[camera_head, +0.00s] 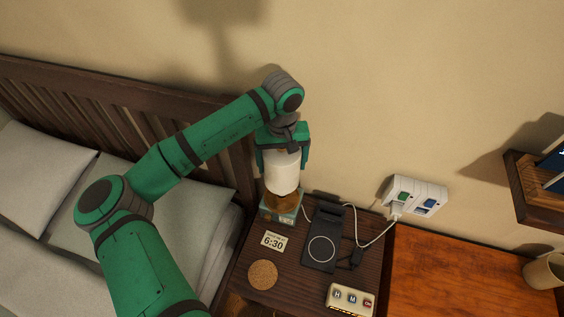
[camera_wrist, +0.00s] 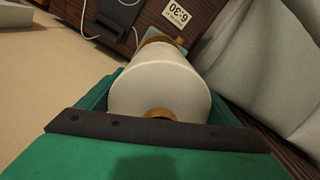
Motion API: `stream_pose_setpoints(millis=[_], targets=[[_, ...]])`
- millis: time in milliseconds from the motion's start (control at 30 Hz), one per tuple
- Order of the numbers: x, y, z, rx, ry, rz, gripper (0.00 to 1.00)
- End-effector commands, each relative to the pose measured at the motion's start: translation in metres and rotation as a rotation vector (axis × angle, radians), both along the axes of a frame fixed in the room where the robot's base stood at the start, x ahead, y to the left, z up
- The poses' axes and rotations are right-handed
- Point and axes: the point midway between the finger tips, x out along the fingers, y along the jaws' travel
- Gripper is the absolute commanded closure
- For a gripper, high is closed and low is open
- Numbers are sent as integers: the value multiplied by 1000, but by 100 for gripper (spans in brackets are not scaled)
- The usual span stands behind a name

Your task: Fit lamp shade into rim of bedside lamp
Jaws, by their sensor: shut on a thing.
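The white lamp shade (camera_head: 283,172) is between the jaws of my green gripper (camera_head: 284,158), which is shut on it from above. In the wrist view the shade (camera_wrist: 160,88) fills the middle, with a round brass-coloured piece (camera_wrist: 160,114) at its near end. The bedside lamp's wooden base (camera_head: 281,199) shows directly below the shade in the head view, and its brown rim (camera_wrist: 157,37) shows beyond the shade in the wrist view. The shade looks upright over the base. I cannot tell whether it is seated in the rim.
The lamp stands on a small blue box or book (camera_head: 283,214) on the dark nightstand (camera_head: 290,285). Nearby are a 6:30 clock (camera_head: 273,241), a black charging pad (camera_head: 322,248), a cork coaster (camera_head: 262,275) and a button box (camera_head: 350,299). The bed headboard (camera_head: 120,120) is left, the wall behind.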

Motion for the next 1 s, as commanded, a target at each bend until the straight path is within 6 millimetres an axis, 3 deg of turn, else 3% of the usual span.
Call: stream_pose_setpoints(millis=[1000], targets=[[0, 0, -24, 0, 0, 0, 46]])
